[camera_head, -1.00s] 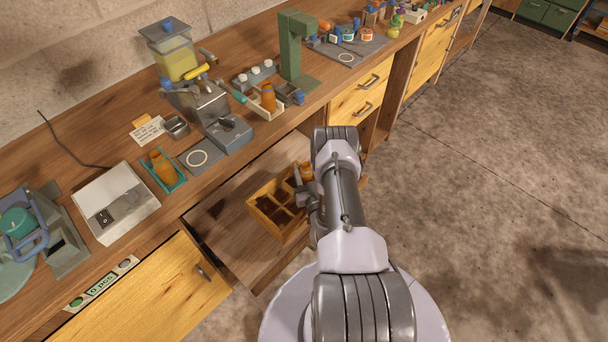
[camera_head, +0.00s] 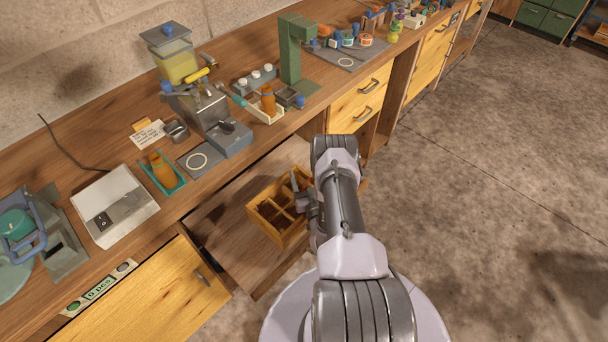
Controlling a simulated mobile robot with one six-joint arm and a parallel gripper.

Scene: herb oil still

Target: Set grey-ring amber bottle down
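My gripper (camera_head: 301,188) is low over the right side of a yellow wooden crate (camera_head: 265,229) with several compartments. My wrist and arm cover the crate's right edge. No bottle shows at my gripper, and I cannot tell whether its fingers are open or shut. No grey ring can be made out on either.
The worktop holds a grey machine with a yellow hopper (camera_head: 176,60), a green stand (camera_head: 292,55), a white box with a switch (camera_head: 117,203) and a blue-handled device (camera_head: 30,232). Bare shelf (camera_head: 222,222) lies left of the crate. The floor at right is clear.

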